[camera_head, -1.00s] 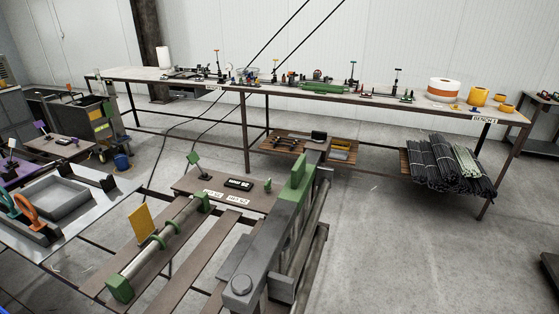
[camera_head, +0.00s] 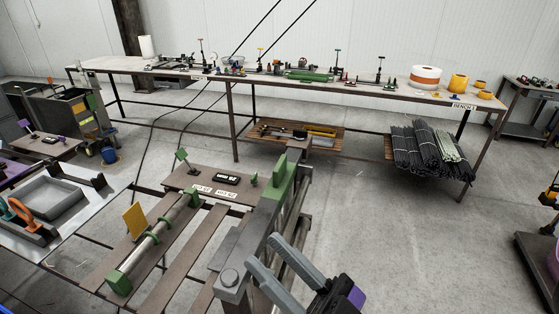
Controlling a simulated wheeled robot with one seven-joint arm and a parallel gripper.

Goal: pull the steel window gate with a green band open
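The grey steel gate structure (camera_head: 248,238) stands upright at the front right of the bench, with a green band (camera_head: 281,183) along its upper far part. Whether its window is shut or ajar I cannot tell. My gripper (camera_head: 263,251) is at the bottom centre, just right of the structure's near end. Its two grey fingers are spread apart, pointing up and left, with nothing visible between them. Contact with the gate is not clear. The gate's lower part is partly hidden by my fingers.
A brown slatted bench (camera_head: 174,268) carries a rod in green holders (camera_head: 158,238) and a yellow plate (camera_head: 134,221), left of the gate. A long worktable (camera_head: 350,88) stands behind, with bundles of black rods (camera_head: 415,150) below. The floor to the right is mostly clear.

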